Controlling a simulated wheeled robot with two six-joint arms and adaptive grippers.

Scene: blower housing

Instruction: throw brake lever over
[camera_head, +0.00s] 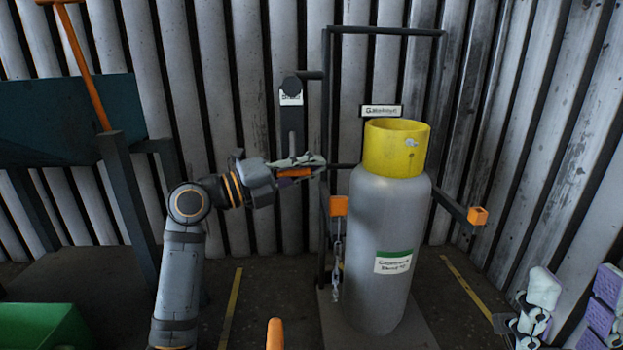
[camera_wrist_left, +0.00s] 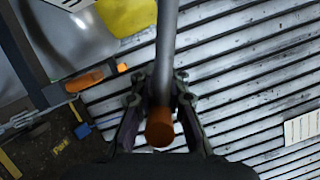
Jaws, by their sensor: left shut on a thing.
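The brake lever (camera_head: 292,130) is a dark bar hanging down from a round pivot with a small white label, in front of the ribbed wall. Its orange grip end is at my left gripper (camera_head: 300,165), whose fingers partly cover it. In the left wrist view, the grey lever rod (camera_wrist_left: 167,50) with its orange end (camera_wrist_left: 159,127) lies between the two fingers, which are shut on it. My right gripper (camera_head: 570,305) is at the lower right, its fingers spread with a gap between them and nothing seen in it. It is partly cut off by the picture edge.
A grey gas cylinder (camera_head: 385,240) with a yellow collar (camera_head: 397,148) stands in a dark frame (camera_head: 326,100) right of the lever. An orange-tipped bar (camera_head: 477,215) juts out at right. A dark green bin (camera_head: 70,120) is at left, a green box (camera_head: 45,328) below.

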